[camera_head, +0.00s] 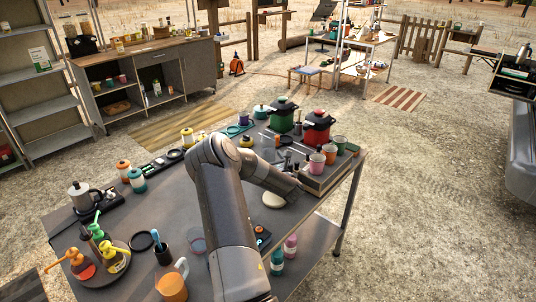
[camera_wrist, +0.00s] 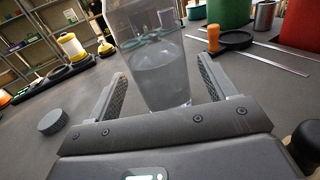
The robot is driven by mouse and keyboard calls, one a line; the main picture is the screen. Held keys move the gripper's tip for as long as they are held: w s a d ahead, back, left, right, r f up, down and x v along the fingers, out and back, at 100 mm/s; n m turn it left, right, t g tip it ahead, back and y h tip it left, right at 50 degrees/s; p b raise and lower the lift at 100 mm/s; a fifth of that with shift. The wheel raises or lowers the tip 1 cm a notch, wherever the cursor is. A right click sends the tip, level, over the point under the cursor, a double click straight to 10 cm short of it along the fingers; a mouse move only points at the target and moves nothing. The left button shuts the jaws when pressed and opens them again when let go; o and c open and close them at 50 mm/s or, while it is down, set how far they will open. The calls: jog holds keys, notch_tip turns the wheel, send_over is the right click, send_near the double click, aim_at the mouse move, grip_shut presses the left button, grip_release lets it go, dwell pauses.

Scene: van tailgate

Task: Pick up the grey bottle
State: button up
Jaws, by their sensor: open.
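A clear, grey-tinted bottle (camera_wrist: 158,70) stands upright on the dark table top in the wrist view. Its top runs out of the frame. My gripper (camera_wrist: 161,82) is open, with one finger on each side of the bottle's lower part. A gap shows between the right finger and the bottle; whether the left finger touches cannot be told.
In the wrist view a dark round cap (camera_wrist: 54,121) lies left of the gripper, and an orange-topped item (camera_wrist: 213,38) stands behind right. In the head view a red pot (camera_head: 317,127), a green pot (camera_head: 282,114) and several cups crowd the table's far right end.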

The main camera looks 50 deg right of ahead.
jog(key=shift+x, duration=0.85)
jog(key=shift+c, duration=0.2)
jog(key=c, duration=1.2)
